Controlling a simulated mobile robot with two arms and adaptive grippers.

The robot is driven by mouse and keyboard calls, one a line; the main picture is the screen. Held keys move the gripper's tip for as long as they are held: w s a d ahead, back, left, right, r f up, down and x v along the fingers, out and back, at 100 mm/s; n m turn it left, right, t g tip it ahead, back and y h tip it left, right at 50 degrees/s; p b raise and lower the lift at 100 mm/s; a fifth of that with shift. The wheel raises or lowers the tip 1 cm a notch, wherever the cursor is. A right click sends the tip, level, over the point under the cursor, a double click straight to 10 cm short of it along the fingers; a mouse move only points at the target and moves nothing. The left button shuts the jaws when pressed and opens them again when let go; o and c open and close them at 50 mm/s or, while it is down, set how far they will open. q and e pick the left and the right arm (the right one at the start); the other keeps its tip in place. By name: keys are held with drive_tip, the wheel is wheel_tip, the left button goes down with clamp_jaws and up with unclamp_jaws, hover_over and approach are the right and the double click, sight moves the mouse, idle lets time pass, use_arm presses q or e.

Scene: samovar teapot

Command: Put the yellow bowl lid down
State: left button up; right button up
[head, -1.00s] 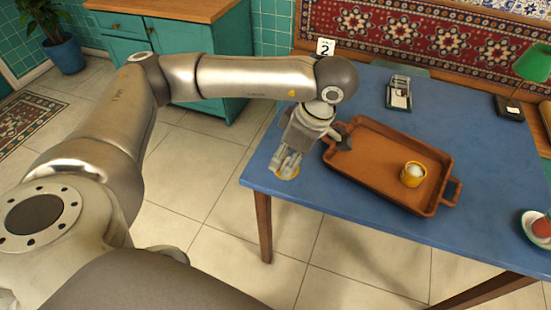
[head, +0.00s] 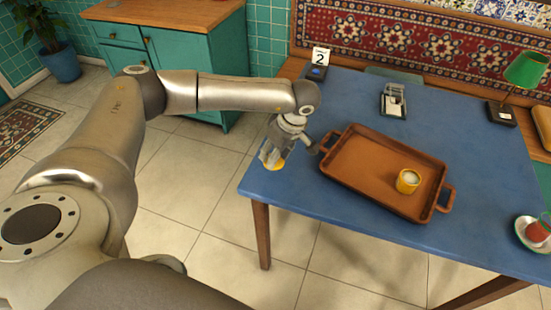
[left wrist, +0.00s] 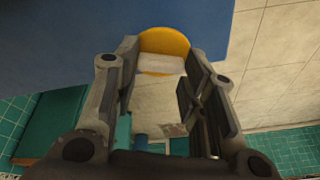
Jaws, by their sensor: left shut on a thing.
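The yellow bowl lid (head: 276,166) is a small round yellow disc near the left edge of the blue table. My left gripper (head: 272,153) is above it and shut on it. In the left wrist view the lid (left wrist: 166,42) lies between the fingertips (left wrist: 160,62), with a pale bar-like part between them. There it overlaps the table edge and the floor beyond. I cannot tell whether the lid touches the table. The yellow bowl (head: 408,181), with pale contents, stands at the right side of the brown tray (head: 345,178). My right gripper is out of view.
The blue table (head: 320,225) is clear in front of the tray. A number 2 card (head: 320,57) stands at the back left. A metal-and-white item (head: 393,101), a green lamp (head: 526,70) and a saucer (head: 521,236) with a red item are elsewhere on the table.

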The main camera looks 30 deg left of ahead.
use_arm(q)
drive_tip(key=shift+w+a+f, duration=0.3)
drive_tip(key=shift+w+f, duration=0.15)
drive_tip(key=shift+f, duration=0.3)
wheel_tip(320, 180, down, 2)
drive_tip(key=shift+f+p, duration=0.1)
drive_tip(key=shift+p, duration=0.35)
drive_tip(key=shift+f, duration=0.35)
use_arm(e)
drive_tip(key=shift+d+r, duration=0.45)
use_arm(q)
drive_tip(key=shift+f, duration=0.1)
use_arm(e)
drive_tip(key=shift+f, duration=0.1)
use_arm(q)
drive_tip(key=shift+f, duration=0.15)
drive_tip(key=o, duration=1)
drive_tip(key=shift+c, duration=0.2)
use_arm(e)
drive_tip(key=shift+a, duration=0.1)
